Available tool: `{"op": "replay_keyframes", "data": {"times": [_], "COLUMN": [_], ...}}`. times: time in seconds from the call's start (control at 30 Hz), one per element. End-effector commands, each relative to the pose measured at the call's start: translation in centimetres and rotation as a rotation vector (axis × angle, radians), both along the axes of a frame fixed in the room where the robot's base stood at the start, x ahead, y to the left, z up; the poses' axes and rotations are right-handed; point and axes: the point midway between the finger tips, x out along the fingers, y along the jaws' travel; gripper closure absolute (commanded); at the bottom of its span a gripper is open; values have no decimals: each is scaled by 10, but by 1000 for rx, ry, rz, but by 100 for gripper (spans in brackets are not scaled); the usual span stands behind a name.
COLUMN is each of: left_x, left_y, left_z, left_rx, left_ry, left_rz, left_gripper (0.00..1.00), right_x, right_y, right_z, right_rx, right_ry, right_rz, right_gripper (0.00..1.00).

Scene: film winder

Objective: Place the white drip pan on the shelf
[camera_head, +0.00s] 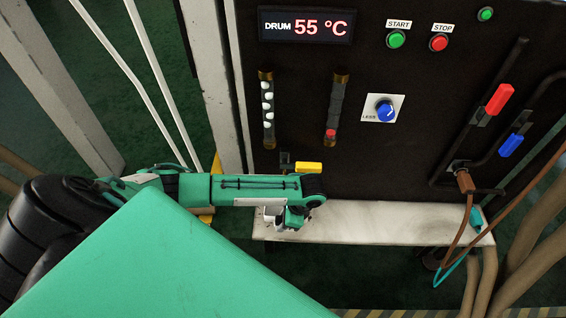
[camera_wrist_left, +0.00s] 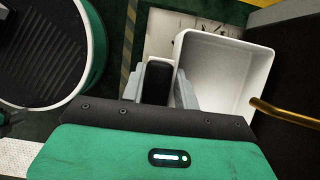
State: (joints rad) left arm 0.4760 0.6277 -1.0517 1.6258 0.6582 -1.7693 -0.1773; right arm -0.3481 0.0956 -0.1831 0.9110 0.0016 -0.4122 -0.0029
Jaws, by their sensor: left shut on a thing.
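The white drip pan (camera_wrist_left: 232,75) is an open white box in the left wrist view, right of my left gripper's fingers. My left gripper (camera_wrist_left: 160,85) is shut at the pan's left side, with a dark piece between its grey fingers. In the head view my left gripper (camera_head: 288,218) points down at the left end of the shelf (camera_head: 390,224), and the pan is mostly hidden there by my arm. The stained pale shelf (camera_wrist_left: 158,25) shows behind the pan in the wrist view. I cannot tell whether the pan touches it.
The dark machine panel (camera_head: 400,160) stands behind the shelf, with buttons, a blue knob (camera_head: 385,110) and a yellow handle (camera_head: 309,168). A brass pipe (camera_wrist_left: 285,113) runs close to the pan's right side. Brown hoses (camera_head: 462,220) hang by the shelf's right end. The shelf's middle is clear.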

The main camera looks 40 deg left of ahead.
Motion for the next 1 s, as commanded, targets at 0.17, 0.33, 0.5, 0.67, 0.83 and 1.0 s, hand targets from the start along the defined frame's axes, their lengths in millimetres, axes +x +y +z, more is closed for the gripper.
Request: {"op": "replay_keyframes", "data": {"times": [0.17, 0.33, 0.5, 0.67, 0.83, 1.0], "left_x": [-1, 2, 3, 3, 3, 3], "left_y": [-1, 1, 2, 2, 2, 2], "left_z": [-20, -39, -41, -42, -44, -44], "left_rx": [0, 1, 0, 0, 0, 0], "left_ry": [2, 0, 0, 0, 0, 0], "left_rz": [0, 0, -1, -1, -1, -1], "left_gripper": [95, 95, 95, 95, 52, 48], "right_x": [12, 17, 13, 4, -4, -5], "right_y": [0, 2, 4, 6, 6, 6], "right_z": [1, 4, 3, 1, -1, -1], "right_rx": [0, 2, 6, 7, 7, 7], "right_ry": [-13, -20, -17, -5, 7, 8], "right_rz": [0, 0, -1, -3, -4, -3], "right_gripper": [64, 64, 64, 64, 64, 64]}}
